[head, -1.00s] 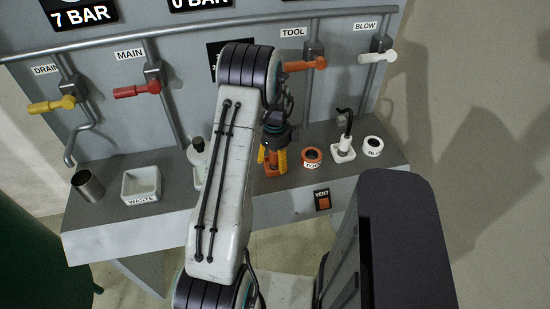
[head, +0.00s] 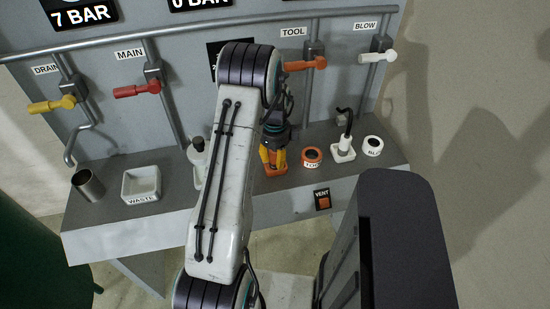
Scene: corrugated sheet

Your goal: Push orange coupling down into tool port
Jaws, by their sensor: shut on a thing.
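The orange coupling (head: 273,169) is on the grey shelf, behind my arm's end, with an orange base showing below the fingers. My gripper (head: 272,158) points down, its yellow fingers shut on the coupling. My arm and the gripper hide its upper part, and I cannot tell whether it touches the shelf. The tool port (head: 312,154) is an orange ring with a dark hole and a partly readable label, just right of the gripper and apart from it.
Right of the tool port stand a white fitting with a black hose (head: 344,150) and the white blow port (head: 373,146). To the left are a white waste tray (head: 142,184), a metal cup (head: 88,185) and a bottle (head: 197,160) partly behind my arm. The orange tool valve handle (head: 306,65) is above.

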